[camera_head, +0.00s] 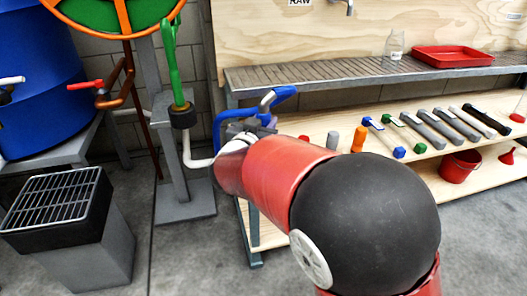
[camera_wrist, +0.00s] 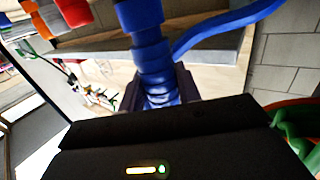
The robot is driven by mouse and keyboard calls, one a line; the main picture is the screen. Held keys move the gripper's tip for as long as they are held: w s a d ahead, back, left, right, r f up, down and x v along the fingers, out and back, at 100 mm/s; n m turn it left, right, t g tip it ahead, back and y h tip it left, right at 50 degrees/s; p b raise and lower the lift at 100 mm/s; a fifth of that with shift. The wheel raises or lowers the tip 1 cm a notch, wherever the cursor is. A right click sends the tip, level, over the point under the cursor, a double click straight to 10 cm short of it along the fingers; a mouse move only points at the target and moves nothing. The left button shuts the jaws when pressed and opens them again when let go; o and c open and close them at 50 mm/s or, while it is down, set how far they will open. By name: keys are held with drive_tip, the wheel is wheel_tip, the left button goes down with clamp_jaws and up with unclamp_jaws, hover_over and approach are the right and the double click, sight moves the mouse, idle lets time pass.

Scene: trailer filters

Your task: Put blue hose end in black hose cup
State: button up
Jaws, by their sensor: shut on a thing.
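In the wrist view, my gripper (camera_wrist: 158,92) is shut on the ribbed blue hose end (camera_wrist: 150,50), with a dark finger on each side. A blue hose (camera_wrist: 225,28) curves away from it to the upper right. In the head view, the blue hose end (camera_head: 278,95) shows above my gripper (camera_head: 258,126), and its hose (camera_head: 220,128) loops down to the left. My arm partly hides the gripper. A black cup (camera_head: 182,116) tops a white pipe beside the grey post, left of my gripper and apart from the blue hose end. A green hose piece (camera_head: 174,65) stands upright in this cup.
A slatted bench (camera_head: 340,75) with a red tray (camera_head: 452,56) stands behind. A lower wooden shelf (camera_head: 330,125) holds several filters and tools. A blue barrel (camera_head: 35,75), an orange-and-green wheel (camera_head: 115,12) and a grated grey box (camera_head: 68,225) are at left. Some floor is clear between the box and shelf.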

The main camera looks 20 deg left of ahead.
drive_tip(key=shift+f+b, duration=0.75)
drive_tip(key=shift+f, duration=2.6)
drive_tip(key=shift+f, duration=0.15)
drive_tip(key=o, duration=1)
drive_tip(key=shift+o, duration=0.2)
